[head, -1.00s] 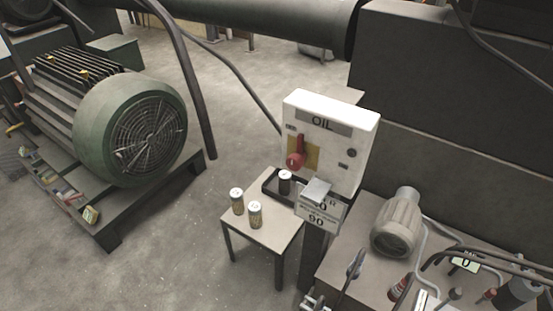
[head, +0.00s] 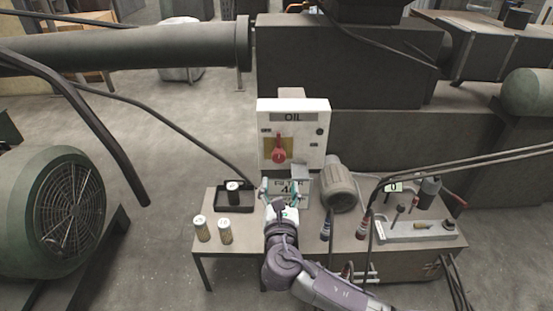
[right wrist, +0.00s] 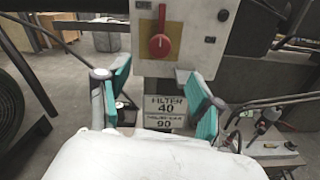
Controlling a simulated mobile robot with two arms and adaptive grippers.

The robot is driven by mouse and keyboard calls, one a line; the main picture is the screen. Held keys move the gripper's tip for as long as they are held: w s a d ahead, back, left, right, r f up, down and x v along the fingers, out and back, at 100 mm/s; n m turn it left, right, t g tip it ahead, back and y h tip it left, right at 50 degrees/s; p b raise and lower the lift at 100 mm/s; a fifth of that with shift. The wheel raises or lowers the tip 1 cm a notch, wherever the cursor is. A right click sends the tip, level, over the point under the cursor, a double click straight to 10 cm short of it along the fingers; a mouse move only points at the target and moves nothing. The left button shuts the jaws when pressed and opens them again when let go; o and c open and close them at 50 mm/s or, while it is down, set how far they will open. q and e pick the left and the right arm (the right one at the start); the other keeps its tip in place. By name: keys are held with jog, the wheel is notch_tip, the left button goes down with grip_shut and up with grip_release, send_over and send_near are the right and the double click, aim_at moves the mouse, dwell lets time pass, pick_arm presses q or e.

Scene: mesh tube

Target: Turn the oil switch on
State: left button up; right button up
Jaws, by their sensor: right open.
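The oil switch is a red rotary handle (head: 279,152) on a yellow plate, on the front of a white box (head: 318,136) labelled OIL. It also shows in the right wrist view as a red knob (right wrist: 160,44) with its handle pointing up. My right gripper (head: 281,188) is in front of and below the box. Its teal fingers (right wrist: 160,85) are spread apart with nothing between them, and the knob appears just above the gap. The fingers do not touch the knob. My left gripper is in neither view.
A small table (head: 247,239) holds cans (head: 225,231) and a dark tray (head: 235,208) left of my right arm. A filter sign (right wrist: 163,112) hangs below the box. A grey motor (head: 340,187) and cables stand on the right. A large green motor (head: 50,215) is at left.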

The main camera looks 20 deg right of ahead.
aim_at(279, 160)
jog(key=p+x, duration=0.1)
jog(key=x, duration=1.1)
jog(key=shift+w+d+f, duration=0.1)
jog(key=shift+w, duration=0.15)
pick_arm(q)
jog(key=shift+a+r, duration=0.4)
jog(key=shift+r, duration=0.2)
pick_arm(e)
jog(key=c, duration=1.2)
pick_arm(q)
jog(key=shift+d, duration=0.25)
pick_arm(e)
jog(key=shift+o, duration=0.2)
